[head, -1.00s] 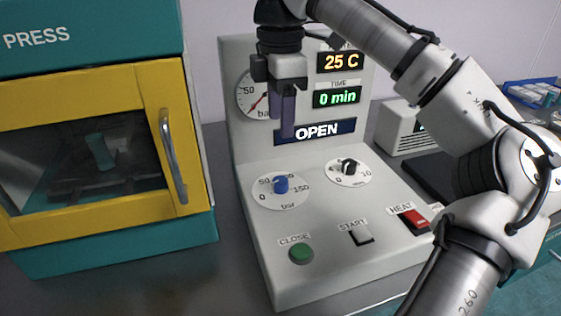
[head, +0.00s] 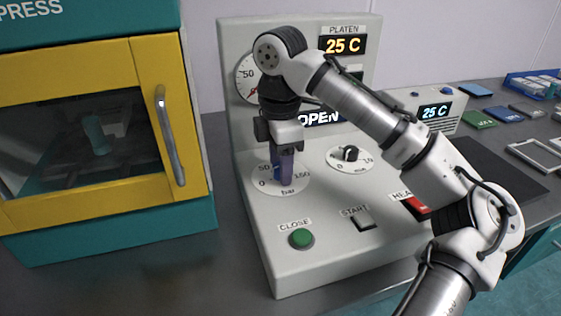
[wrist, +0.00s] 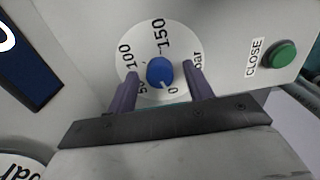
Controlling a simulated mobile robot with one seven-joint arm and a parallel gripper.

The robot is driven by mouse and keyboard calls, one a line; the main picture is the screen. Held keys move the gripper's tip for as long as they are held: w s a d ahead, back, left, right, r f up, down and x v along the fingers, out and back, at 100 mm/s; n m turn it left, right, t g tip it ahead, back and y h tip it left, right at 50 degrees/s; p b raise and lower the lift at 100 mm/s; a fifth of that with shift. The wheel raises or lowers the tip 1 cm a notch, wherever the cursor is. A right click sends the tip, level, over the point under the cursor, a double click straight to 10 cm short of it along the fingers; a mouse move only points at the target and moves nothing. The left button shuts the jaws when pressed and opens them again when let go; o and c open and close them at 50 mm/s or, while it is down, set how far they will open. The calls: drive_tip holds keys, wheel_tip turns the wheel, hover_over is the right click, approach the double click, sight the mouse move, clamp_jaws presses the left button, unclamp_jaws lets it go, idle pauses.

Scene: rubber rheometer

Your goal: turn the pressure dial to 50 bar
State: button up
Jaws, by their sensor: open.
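The pressure dial is a blue knob (wrist: 159,72) on a white round scale marked 0, 50, 100, 150 and bar. In the wrist view its white pointer mark is near the 0. In the head view the scale (head: 280,189) shows on the sloped panel, and my gripper hides most of the knob. My gripper (head: 286,180) points down over the dial. In the wrist view its two purple fingers (wrist: 159,82) stand apart on either side of the knob, with gaps visible; I cannot tell how far down they reach.
A green CLOSE button (head: 302,238), a START switch (head: 362,218) and a black minutes knob (head: 349,154) are near on the same panel. The pressure gauge (head: 247,76) is partly hidden behind my arm. The yellow-framed press door (head: 135,60) stands to the left.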

drive_tip(key=c, duration=1)
drive_tip(key=shift+r+p, duration=0.15)
drive_tip(key=shift+p, duration=0.3)
drive_tip(key=m+p, duration=0.2)
drive_tip(key=shift+r+p, duration=0.15)
drive_tip(key=shift+p, duration=0.2)
drive_tip(key=m+p, duration=0.4)
drive_tip(key=p, duration=0.1)
drive_tip(key=shift+m, duration=0.3)
drive_tip(key=m+p, duration=0.4)
drive_tip(key=p, duration=0.1)
drive_tip(key=shift+f+m+p, duration=0.25)
drive_tip(key=shift+m+p, duration=1)
drive_tip(key=shift+m, duration=0.35)
